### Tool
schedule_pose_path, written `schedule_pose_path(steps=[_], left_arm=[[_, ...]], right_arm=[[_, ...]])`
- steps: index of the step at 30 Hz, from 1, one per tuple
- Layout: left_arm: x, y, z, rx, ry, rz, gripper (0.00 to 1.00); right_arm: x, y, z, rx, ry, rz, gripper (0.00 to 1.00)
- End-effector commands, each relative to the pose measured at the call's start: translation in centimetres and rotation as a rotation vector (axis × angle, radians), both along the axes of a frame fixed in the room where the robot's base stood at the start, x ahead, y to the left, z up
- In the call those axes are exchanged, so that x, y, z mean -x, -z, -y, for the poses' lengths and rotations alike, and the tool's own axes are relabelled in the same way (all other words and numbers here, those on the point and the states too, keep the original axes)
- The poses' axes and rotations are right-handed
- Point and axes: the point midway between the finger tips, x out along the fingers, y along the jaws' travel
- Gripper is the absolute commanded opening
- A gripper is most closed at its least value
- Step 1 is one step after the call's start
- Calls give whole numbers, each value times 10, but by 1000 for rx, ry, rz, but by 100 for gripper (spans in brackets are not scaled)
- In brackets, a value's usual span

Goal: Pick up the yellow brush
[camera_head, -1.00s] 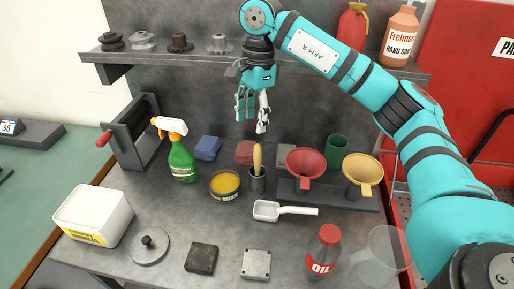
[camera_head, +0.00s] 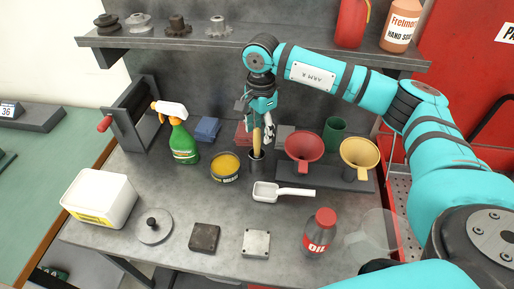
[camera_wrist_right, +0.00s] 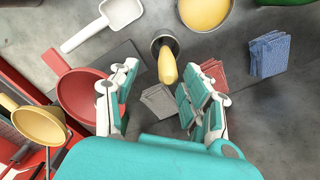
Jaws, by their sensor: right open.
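The yellow brush (camera_head: 257,141) stands in a dark metal cup (camera_head: 257,165) on the grey bench, its yellow handle pointing up. In the right wrist view the handle (camera_wrist_right: 167,66) rises from the cup (camera_wrist_right: 158,41) and points towards the camera. My right gripper (camera_head: 260,128) is above the cup, at the top of the handle. In the right wrist view my right gripper (camera_wrist_right: 160,92) is open, with fingers on either side and the handle end near the gap between their tips. I cannot tell whether a finger touches it. My left gripper is not in view.
A red funnel (camera_head: 303,146) and a yellow funnel (camera_head: 360,153) stand on a rack right of the cup. A yellow-filled tin (camera_head: 225,167) is to its left, a white scoop (camera_head: 282,192) in front. A shelf (camera_head: 215,42) runs above behind the gripper.

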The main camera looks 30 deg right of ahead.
Motion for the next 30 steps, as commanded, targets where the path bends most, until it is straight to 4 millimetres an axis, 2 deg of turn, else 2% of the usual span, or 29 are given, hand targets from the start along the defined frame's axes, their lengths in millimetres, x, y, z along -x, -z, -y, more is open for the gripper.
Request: schedule_pose_path(steps=[7, 12, 20, 30], left_arm=[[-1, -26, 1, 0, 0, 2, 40], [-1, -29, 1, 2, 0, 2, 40], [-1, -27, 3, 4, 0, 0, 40], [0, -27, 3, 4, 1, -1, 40]], right_arm=[[-6, 28, -8, 0, -1, -6, 48], [-6, 49, -6, 0, 1, -3, 48], [-6, 52, -7, 0, 0, -1, 47], [-6, 52, -7, -1, 0, -1, 2]])
